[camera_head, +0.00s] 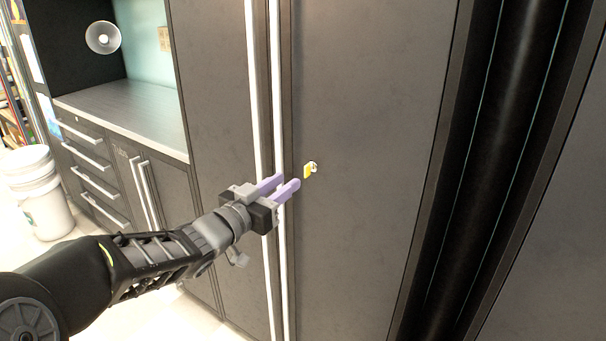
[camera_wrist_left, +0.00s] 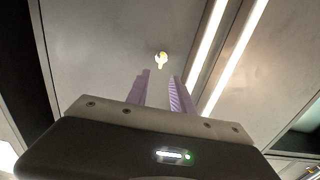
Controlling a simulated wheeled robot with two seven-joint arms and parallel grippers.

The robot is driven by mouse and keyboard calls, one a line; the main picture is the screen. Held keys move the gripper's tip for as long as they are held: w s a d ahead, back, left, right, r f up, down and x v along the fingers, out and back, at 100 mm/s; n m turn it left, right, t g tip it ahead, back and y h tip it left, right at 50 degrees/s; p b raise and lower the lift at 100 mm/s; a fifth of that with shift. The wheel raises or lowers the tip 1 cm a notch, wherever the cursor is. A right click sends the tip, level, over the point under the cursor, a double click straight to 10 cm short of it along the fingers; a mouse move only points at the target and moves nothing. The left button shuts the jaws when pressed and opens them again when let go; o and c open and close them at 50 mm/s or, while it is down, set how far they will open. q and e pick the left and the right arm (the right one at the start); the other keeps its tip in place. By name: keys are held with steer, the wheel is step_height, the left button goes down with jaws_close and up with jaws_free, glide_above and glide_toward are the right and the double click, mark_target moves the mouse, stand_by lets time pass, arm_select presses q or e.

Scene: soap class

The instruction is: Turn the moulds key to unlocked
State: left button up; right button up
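The yellow key (camera_head: 307,171) sits in a round lock on the dark grey cabinet door (camera_head: 365,130), just right of the long vertical handles. The lock's markings are too small to read. My right gripper is not in view.
Two long pale vertical handles (camera_head: 279,100) run along the door edges close to my left gripper. A counter with drawers (camera_head: 95,160) stands at the left, with white buckets (camera_head: 38,195) beside it. A dark rounded column (camera_head: 490,150) stands at the right.

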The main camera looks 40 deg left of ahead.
mark_target(305, 168)
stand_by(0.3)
arm_select(q)
steer(key=shift+w+a, duration=0.1)
steer(key=shift+w, duration=3.85)
steer(key=shift+c, duration=0.2)
jaws_close()
